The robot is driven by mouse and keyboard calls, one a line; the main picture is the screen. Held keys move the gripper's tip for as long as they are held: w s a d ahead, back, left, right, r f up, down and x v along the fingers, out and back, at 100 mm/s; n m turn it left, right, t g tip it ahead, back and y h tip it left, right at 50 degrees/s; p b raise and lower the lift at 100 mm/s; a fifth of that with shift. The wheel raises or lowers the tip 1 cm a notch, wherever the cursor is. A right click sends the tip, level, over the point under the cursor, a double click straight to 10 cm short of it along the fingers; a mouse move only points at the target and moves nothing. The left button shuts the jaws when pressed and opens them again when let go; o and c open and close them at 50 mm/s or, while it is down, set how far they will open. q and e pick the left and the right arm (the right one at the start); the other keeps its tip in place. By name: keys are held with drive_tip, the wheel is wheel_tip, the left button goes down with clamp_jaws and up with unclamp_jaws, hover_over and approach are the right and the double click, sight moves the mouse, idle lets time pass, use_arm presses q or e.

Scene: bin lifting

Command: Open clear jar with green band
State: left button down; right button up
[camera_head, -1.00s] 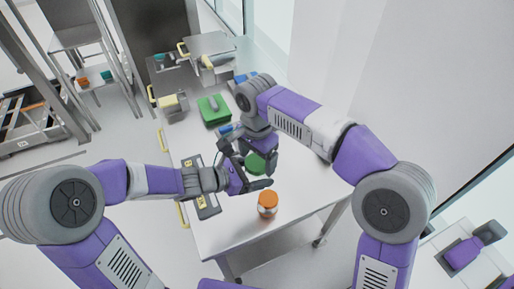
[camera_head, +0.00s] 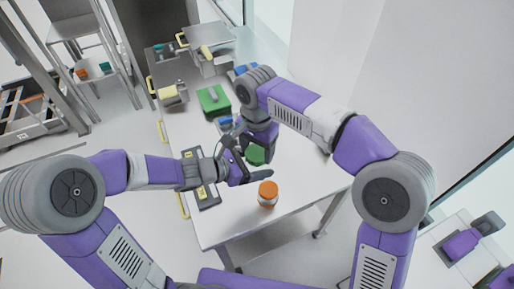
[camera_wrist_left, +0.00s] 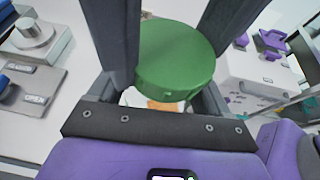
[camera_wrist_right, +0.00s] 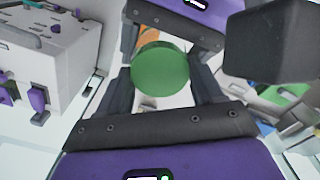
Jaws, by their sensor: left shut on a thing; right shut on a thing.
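The jar's round green lid (camera_head: 256,156) shows over the table between my two grippers; most of the clear jar body is hidden. In the left wrist view the green lid (camera_wrist_left: 177,55) sits between the fingers of my left gripper (camera_wrist_left: 168,50). In the right wrist view the lid (camera_wrist_right: 160,68) sits between the fingers of my right gripper (camera_wrist_right: 160,85), with the other gripper just beyond. Both grippers are shut on the jar, the left (camera_head: 240,165) from the left and the right (camera_head: 258,148) from above right. Which one grips lid or body is unclear.
A green box (camera_head: 213,100) and a grey device (camera_head: 203,190) lie to the left. The table's front right is clear.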

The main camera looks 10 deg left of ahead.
drive_tip(key=shift+n, duration=0.6)
drive_tip(key=o, duration=1.2)
drive_tip(key=shift+c, duration=0.2)
drive_tip(key=shift+r, duration=2.3)
drive_tip(key=shift+c, duration=0.4)
drive_tip(key=shift+r+m, duration=0.55)
drive_tip(key=shift+m, duration=0.25)
drive_tip(key=shift+r+m, duration=0.9)
drive_tip(key=shift+r, duration=0.15)
drive_tip(key=shift+f, duration=3.9)
